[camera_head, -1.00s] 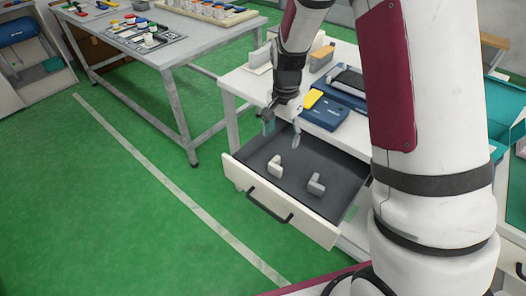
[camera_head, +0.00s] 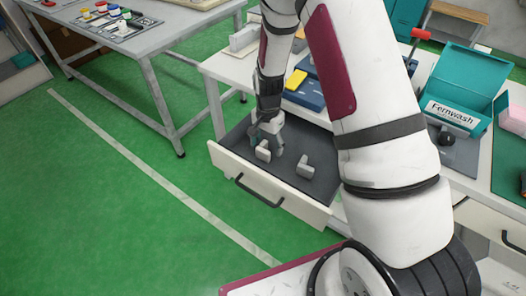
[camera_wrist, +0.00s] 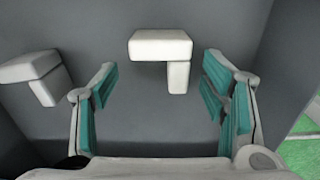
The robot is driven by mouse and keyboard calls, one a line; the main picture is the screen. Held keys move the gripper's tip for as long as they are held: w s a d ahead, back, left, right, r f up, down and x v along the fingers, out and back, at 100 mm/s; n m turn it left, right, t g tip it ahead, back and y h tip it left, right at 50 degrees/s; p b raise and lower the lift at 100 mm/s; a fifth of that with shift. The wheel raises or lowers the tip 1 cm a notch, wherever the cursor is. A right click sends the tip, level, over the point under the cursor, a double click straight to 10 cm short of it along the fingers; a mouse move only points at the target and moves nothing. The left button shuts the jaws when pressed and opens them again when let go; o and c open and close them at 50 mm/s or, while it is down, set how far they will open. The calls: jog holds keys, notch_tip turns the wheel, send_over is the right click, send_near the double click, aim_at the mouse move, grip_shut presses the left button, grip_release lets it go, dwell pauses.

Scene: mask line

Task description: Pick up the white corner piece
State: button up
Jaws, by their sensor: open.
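Two white L-shaped corner pieces lie in the open grey drawer. One corner piece (camera_head: 263,151) is beside my gripper (camera_head: 266,141) in the head view. In the wrist view this corner piece (camera_wrist: 162,47) lies ahead, in line with the gap between the fingers. The other corner piece (camera_head: 304,168) lies to the right in the head view; in the wrist view it is at the left (camera_wrist: 33,72), outside the fingers. My gripper (camera_wrist: 160,85) is open and empty, with teal pads on both fingers. It hangs low over the drawer. Contact with a piece is not visible.
The drawer (camera_head: 275,190) has a pale front with a dark handle and raised walls around the pieces. Above it, the white worktop (camera_head: 222,68) holds a blue case (camera_head: 305,93) with a yellow item. A teal box (camera_head: 465,85) stands to the right.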

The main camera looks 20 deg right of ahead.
notch_tip(320, 180, down, 2)
jog(key=shift+f, duration=0.15)
grip_shut()
dwell(0.4)
